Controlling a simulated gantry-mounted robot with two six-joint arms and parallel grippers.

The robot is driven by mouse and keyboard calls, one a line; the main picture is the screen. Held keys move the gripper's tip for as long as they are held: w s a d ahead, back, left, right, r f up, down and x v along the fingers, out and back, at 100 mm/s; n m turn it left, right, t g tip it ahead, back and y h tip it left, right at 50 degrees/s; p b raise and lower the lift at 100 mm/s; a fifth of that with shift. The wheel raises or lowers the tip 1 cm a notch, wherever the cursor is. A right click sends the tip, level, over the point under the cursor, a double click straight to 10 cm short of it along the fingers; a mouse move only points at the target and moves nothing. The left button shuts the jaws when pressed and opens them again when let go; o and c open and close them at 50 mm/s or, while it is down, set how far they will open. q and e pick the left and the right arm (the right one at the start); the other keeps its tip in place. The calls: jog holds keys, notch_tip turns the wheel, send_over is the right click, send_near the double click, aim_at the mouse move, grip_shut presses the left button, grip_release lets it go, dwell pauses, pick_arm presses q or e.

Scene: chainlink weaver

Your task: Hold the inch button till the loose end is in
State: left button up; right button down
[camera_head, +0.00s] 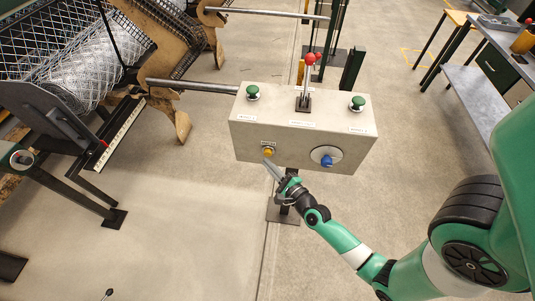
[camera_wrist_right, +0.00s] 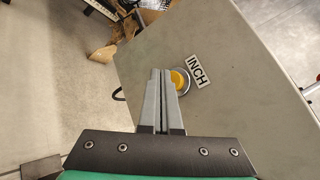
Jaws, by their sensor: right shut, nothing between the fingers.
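The yellow inch button (camera_head: 268,152) sits low on the left of the control box's front face. In the right wrist view the yellow button (camera_wrist_right: 179,80) shows beside its INCH label (camera_wrist_right: 196,70). My right gripper (camera_head: 265,160) is shut and empty, its tips at the button. In the right wrist view the closed fingers (camera_wrist_right: 160,72) partly cover the button's left side; I cannot tell whether they touch or press it. The chainlink mesh roll (camera_head: 85,68) lies in the machine at upper left; I cannot make out its loose end. My left gripper is out of view.
A bench (camera_head: 480,95) stands at upper right. The floor at lower left is mostly clear.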

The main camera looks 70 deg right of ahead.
dwell(0.8)
jog(key=shift+w+d+b, duration=0.1)
jog(key=shift+d+b, duration=0.35)
jog(key=shift+d+b, duration=0.4)
dwell(0.5)
dwell(2.6)
jog(key=shift+a+p, duration=0.8)
